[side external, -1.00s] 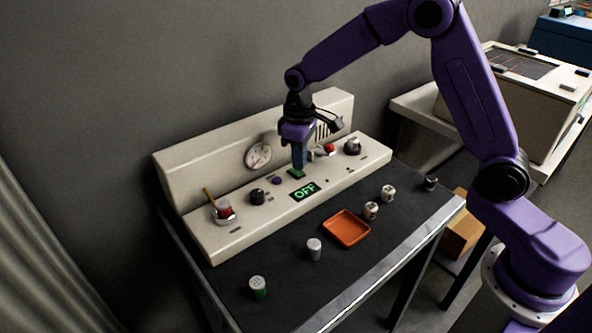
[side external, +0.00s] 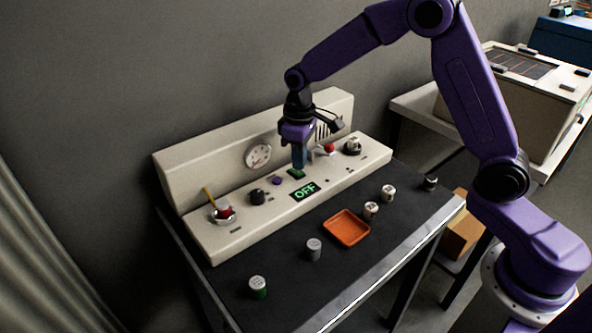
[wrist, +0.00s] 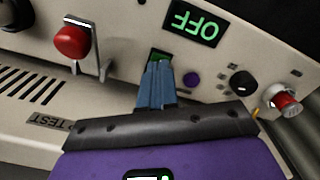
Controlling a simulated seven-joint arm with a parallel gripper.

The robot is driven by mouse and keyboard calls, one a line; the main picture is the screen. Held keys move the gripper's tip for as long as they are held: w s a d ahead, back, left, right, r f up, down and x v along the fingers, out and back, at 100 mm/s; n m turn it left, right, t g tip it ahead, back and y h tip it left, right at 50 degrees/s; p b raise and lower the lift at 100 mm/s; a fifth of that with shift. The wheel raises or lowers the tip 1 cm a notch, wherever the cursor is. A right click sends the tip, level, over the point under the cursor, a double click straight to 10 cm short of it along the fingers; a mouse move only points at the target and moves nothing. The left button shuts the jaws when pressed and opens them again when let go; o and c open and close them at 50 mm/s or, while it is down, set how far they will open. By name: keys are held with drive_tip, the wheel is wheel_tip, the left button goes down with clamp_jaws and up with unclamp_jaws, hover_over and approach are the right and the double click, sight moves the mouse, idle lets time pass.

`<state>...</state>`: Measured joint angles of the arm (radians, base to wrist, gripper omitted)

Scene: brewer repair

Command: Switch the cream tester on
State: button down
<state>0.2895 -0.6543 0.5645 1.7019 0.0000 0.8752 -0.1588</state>
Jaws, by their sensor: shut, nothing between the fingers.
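The cream tester (side external: 230,240) is a long console with a raised back panel, standing on a dark bench. Its display (side external: 304,191) reads OFF in green; it also shows upside down in the wrist view (wrist: 196,24). My gripper (side external: 299,167) is shut and empty, pointing down at a small green switch (side external: 296,174) behind the display. In the wrist view the fingertips (wrist: 158,66) overlap the green switch (wrist: 160,54) and partly hide it. I cannot tell whether they touch it.
A red-topped lever (wrist: 72,42), a purple button (wrist: 192,79) and a black knob (wrist: 242,82) flank the switch. A gauge (side external: 258,156) is on the back panel. An orange tray (side external: 347,228) and several small cylinders stand on the bench in front.

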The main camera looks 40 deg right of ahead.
sight(299, 173)
drive_tip(key=shift+f, duration=0.95)
idle(1.1)
drive_tip(key=shift+r, duration=3.55)
drive_tip(key=shift+s, duration=0.1)
